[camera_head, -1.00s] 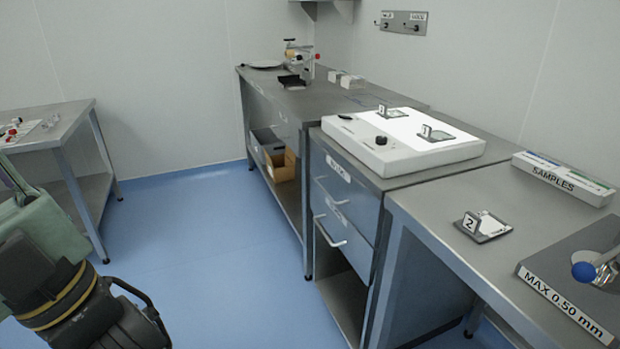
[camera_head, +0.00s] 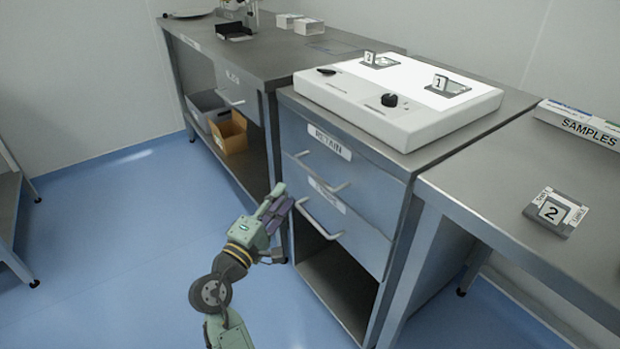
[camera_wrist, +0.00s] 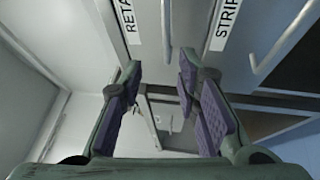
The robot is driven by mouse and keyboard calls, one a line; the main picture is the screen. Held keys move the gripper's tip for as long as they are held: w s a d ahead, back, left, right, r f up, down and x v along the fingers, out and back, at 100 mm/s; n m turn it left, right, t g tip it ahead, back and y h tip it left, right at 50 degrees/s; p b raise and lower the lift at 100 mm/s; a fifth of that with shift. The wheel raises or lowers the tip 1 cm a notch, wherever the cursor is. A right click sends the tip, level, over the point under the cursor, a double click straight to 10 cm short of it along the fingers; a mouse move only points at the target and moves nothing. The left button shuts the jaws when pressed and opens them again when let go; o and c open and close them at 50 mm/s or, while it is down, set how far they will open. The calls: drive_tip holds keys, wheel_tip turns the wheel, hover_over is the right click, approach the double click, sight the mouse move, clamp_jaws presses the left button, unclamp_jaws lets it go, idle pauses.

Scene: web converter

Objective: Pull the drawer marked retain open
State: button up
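The drawer marked RETAIN (camera_head: 315,156) is the upper drawer of the grey cabinet and appears shut. Its bar handle (camera_head: 325,172) runs below its label. In the wrist view its label is at upper left (camera_wrist: 127,22), and its handle (camera_wrist: 166,25) lies ahead, roughly in line with the gap between my fingers. My gripper (camera_head: 275,207) is in front of the cabinet, left of the handles. The wrist view shows my gripper (camera_wrist: 160,75) open and empty, its purple-padded fingers apart. I see no contact with the handle.
The STRIP drawer (camera_head: 350,235) sits just below, with its own handle (camera_head: 320,222). An open shelf lies beneath it. A bench (camera_head: 265,62) with a box (camera_head: 228,137) on its lower shelf adjoins on the left; another table (camera_head: 490,215) adjoins on the right. The blue floor in front is clear.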

sight(311, 170)
drive_tip(key=shift+h, duration=0.5)
drive_tip(key=shift+s+d+f+p+x, duration=0.1)
drive_tip(key=shift+d+f+p+x, duration=0.25)
drive_tip(key=shift+x, duration=1.5)
drive_tip(key=shift+s+d+f+p+x, duration=0.15)
drive_tip(key=shift+p+x, duration=0.35)
drive_tip(key=shift+x, duration=1.4)
drive_tip(key=shift+s+d+f+p+x, duration=0.15)
drive_tip(key=shift+d+p+x, duration=0.2)
drive_tip(key=shift+x, duration=1.5)
drive_tip(key=shift+a, duration=0.1)
drive_tip(key=shift+c, duration=0.4)
clamp_jaws()
